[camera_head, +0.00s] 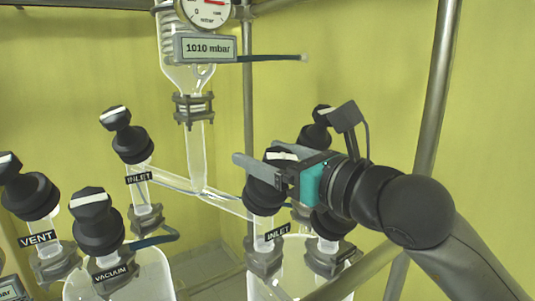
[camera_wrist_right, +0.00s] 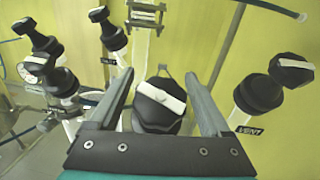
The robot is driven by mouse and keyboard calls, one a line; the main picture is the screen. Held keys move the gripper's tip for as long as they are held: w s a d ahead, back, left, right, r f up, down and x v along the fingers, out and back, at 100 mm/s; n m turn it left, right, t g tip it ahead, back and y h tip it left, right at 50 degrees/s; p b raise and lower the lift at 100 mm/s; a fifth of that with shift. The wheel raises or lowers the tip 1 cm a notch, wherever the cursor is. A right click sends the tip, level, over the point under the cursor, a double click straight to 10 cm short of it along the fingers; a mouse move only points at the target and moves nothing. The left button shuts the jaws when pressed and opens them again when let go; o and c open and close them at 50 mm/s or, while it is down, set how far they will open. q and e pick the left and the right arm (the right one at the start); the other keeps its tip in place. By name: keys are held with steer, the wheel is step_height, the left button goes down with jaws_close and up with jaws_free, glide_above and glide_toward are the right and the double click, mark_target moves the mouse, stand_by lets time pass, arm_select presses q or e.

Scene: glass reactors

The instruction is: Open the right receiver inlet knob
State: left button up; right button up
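The right receiver inlet knob (camera_head: 265,192) is black with a white stripe on top. It sits on a glass neck labelled INLET, partly hidden by my right gripper (camera_head: 256,156). In the right wrist view the knob (camera_wrist_right: 158,104) sits between the two fingers of my right gripper (camera_wrist_right: 157,82), its white stripe slanting down to the right. The fingers are open, with a gap showing on both sides of the knob. I cannot tell whether either finger touches it. My left gripper is in neither view.
The left inlet knob (camera_head: 131,143), vacuum knob (camera_head: 96,222) and vent knob (camera_head: 30,194) stand to the left. Another black knob (camera_head: 316,128) is close behind my right gripper. A metal post (camera_head: 437,90) rises at the right. A display (camera_head: 205,48) reads 1010 mbar.

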steer(key=c, duration=1.1)
steer(key=shift+c, duration=0.2)
